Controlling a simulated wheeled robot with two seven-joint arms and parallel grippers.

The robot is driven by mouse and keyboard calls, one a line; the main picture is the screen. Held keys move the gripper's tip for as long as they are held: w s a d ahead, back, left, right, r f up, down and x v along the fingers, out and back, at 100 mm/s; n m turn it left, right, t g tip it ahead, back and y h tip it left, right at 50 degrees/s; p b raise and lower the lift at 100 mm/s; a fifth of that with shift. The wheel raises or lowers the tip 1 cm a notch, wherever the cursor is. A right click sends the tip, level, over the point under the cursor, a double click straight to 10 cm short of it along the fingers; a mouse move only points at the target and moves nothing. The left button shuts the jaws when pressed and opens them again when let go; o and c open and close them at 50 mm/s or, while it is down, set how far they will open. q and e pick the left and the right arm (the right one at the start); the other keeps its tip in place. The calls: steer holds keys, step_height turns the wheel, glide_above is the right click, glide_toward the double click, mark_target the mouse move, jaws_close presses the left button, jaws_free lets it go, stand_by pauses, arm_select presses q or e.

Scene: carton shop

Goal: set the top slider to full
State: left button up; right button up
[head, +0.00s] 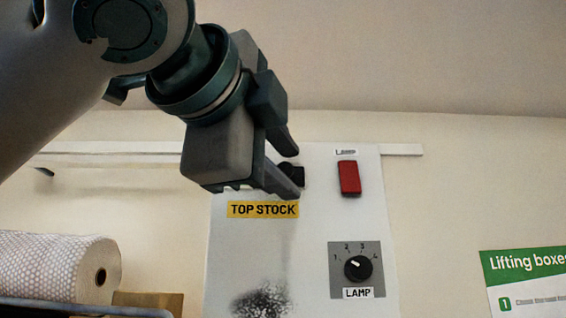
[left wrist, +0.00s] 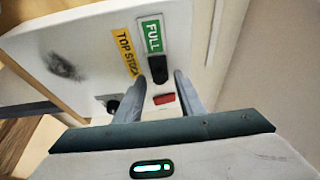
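The top slider's black knob (head: 298,176) is on the white panel, just above the yellow TOP STOCK label (head: 263,209). In the left wrist view the black knob (left wrist: 158,69) sits at the end of a green plate reading FULL (left wrist: 152,36). My left gripper (head: 294,171) reaches in from the upper left with its fingers at the knob. In the left wrist view its fingertips (left wrist: 158,77) are apart, one on each side of the knob, with visible gaps. The gripper hides most of the slider in the head view. My right gripper is not in view.
A red lamp switch (head: 349,177) is right of the slider, with a rotary LAMP dial (head: 358,268) below it. A dark smudge (head: 262,300) marks the lower panel. A wrap roll (head: 60,272) lies at lower left; a green-and-white sign (head: 525,280) hangs at right.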

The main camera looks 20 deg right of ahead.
arm_select(q)
steer(key=shift+s+a+f+b, duration=0.1)
steer(key=shift+s+a+b, duration=0.2)
steer(key=shift+s+a, duration=0.1)
steer(key=b+v, duration=0.7)
steer(key=v, duration=0.9)
steer(key=shift+s+d, duration=0.15)
